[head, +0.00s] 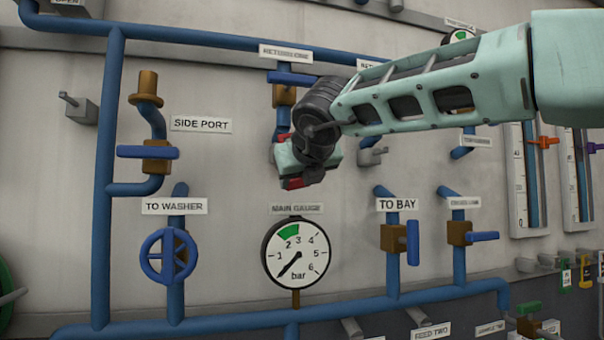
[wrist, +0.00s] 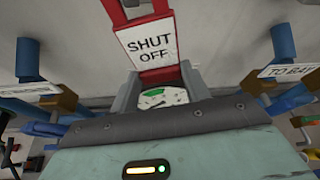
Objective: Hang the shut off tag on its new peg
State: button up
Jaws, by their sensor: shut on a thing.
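The shut off tag (wrist: 150,42) is red with a white "SHUT OFF" label in the wrist view. My gripper (wrist: 159,84) is shut on its lower end, between the two grey fingers. In the head view my gripper (head: 292,180) is in front of the wall, above the main gauge (head: 295,253), and a little red of the tag shows beside it. A grey peg on a block (head: 80,108) is at the upper left of the wall. Another grey peg block (head: 372,154) is just right of my gripper. I cannot tell which peg is the new one.
Blue pipes run around the panel. Valves stand at side port (head: 157,152), to washer (head: 167,257) and to bay (head: 412,243). Grey pegs (head: 350,328) stick out near the bottom pipe. Several coloured tags (head: 585,272) hang at the lower right.

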aim_at(295, 182)
jog(key=shift+w+a+p, duration=0.3)
jog(key=shift+w+p, duration=0.15)
jog(key=shift+w, duration=0.5)
jog(key=shift+w+a+f+p, duration=0.15)
jog(key=shift+w+f+p, duration=0.2)
jog(key=shift+w, duration=0.3)
jog(key=o, duration=1)
jog(key=shift+s, duration=0.1)
jog(key=b+v, duration=0.5)
jog(key=v, duration=1.2)
